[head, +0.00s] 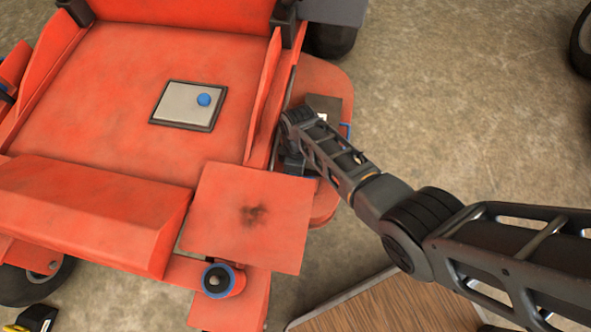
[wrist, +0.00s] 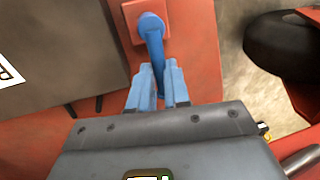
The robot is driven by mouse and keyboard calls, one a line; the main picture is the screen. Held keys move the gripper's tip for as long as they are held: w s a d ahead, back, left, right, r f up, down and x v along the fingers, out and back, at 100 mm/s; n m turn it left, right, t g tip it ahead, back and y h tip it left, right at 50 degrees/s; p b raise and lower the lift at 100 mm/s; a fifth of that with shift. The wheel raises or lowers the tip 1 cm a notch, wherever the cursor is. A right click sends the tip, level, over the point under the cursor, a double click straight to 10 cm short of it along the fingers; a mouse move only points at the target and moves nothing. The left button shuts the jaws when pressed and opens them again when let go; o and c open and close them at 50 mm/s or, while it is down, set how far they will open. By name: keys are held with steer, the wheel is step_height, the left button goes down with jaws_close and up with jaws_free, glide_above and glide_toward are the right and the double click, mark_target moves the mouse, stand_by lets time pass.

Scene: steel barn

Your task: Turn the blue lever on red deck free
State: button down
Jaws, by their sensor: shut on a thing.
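The blue lever (wrist: 153,40) shows in the wrist view, on a pivot fixed to a small red block (wrist: 126,16) on the red deck (wrist: 205,60). It runs from the pivot down between the fingers of my gripper (wrist: 158,78). The fingers are shut on the lever, and its lower end is partly hidden by them. In the head view, the red deck (head: 325,84) is right of the large red machine body. My gripper there is mostly hidden by my arm, and I cannot make out the lever clearly.
A grey plate with a blue knob (head: 204,100) lies on the red body. A flat red panel (head: 247,215) and a blue-rimmed roller (head: 217,281) are nearer. A wooden board (head: 390,305) lies at the bottom. A dark wheel (wrist: 283,45) is right in the wrist view. Concrete floor is open at upper right.

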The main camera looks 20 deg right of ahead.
steer(key=c, duration=1.1)
jaws_free()
step_height(320, 180, up, 8)
steer(key=w+p, duration=0.1)
steer(key=p, duration=0.2)
steer(key=shift+d+f, duration=0.2)
steer(key=shift+d, duration=0.25)
